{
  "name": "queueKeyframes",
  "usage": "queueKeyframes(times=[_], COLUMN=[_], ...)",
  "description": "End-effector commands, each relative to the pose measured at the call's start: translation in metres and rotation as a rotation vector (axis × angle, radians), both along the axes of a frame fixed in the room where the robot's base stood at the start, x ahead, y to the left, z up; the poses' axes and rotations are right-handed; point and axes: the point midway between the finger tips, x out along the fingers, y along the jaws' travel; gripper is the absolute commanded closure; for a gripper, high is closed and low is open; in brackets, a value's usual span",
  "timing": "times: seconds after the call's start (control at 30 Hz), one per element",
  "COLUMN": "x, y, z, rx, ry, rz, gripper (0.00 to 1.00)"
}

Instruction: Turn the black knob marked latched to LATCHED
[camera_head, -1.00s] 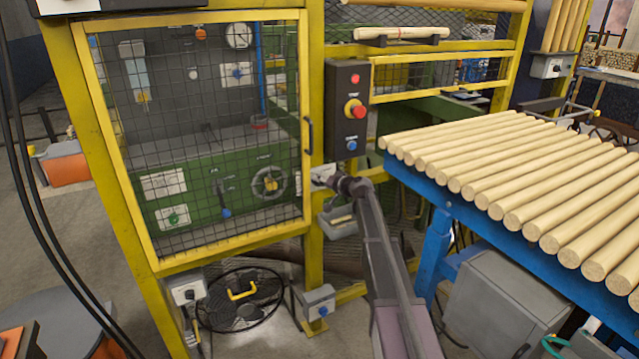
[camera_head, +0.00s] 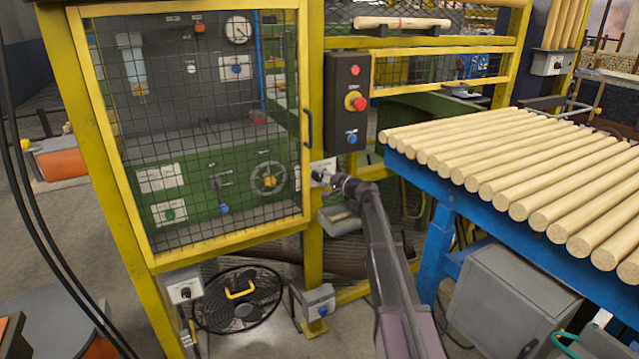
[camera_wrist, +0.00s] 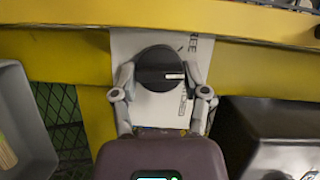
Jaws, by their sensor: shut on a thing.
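The black knob (camera_wrist: 158,62) is round with a raised bar and sits on a white plate (camera_wrist: 125,45) fixed to a yellow post. A white mark on its bar points to the right in the wrist view. Small lettering on the plate reads FREE above and, rotated, what looks like LATCHED below right of the knob. My gripper (camera_wrist: 160,77) has one finger on each side of the knob and is shut on it. In the head view my gripper (camera_head: 333,180) reaches the white plate (camera_head: 322,168) beside the mesh door and largely hides the knob.
A yellow-framed mesh door (camera_head: 306,60) is shut left of the post. A black control box (camera_head: 347,85) with a red button sits above my gripper. A grey tray (camera_head: 340,219) hangs just below. A blue table (camera_head: 440,235) with wooden rods stands at right.

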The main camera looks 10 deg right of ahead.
Motion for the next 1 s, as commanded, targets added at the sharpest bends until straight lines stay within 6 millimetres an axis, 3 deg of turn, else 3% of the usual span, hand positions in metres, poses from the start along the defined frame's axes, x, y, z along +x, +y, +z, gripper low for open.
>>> queueKeyframes(times=[0.7, 1.0], x=[-0.0009, -0.0011], y=[0.0005, 0.0013], z=[-0.0072, -0.0067], rx=[0.639, 0.816], ry=[0.208, 0.266], rz=[-0.003, -0.003], gripper=[0.89, 0.89])
